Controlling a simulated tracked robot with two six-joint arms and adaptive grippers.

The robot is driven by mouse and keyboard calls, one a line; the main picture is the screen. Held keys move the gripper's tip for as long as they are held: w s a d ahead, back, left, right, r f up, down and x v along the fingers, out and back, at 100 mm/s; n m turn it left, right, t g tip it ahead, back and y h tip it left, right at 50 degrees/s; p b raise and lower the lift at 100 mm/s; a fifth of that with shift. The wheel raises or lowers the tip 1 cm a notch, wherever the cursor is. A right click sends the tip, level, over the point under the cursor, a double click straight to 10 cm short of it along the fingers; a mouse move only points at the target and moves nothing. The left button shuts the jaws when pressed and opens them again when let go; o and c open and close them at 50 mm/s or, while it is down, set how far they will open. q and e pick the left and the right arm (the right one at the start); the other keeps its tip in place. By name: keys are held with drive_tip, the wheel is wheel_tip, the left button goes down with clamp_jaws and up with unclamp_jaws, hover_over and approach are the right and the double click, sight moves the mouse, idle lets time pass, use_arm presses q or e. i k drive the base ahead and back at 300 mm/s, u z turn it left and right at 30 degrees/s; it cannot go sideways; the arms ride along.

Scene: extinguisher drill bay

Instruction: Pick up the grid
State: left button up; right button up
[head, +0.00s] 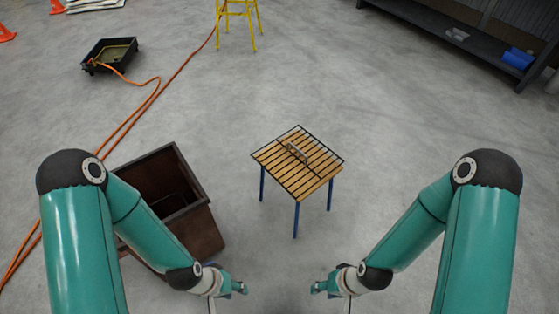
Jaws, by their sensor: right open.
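The grid (272,151) is a dark wire rack with a raised handle (297,152) near its middle. It lies flat on a small slatted wooden table (317,191) with blue legs, ahead of me at the centre of the head view. My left gripper (243,288) is low in the view, nearer to me than the table and left of it. Its fingers are small and I cannot tell whether they are open. My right gripper (314,288) is also low, in front of the table, open and empty. Both grippers are apart from the grid.
An open-topped brown box (208,234) stands left of the table, partly behind my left arm. Orange hoses (136,117) run along the floor at left to a black tray (110,55). A yellow stand (238,22) is at the back. A dark shelf (470,45) is at right. Floor right of the table is clear.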

sight(297, 154)
drive_tip(key=k, duration=0.7)
drive_tip(key=i, duration=0.95)
drive_tip(key=z, duration=2.35)
drive_tip(key=i, duration=0.7)
drive_tip(key=u, duration=0.05)
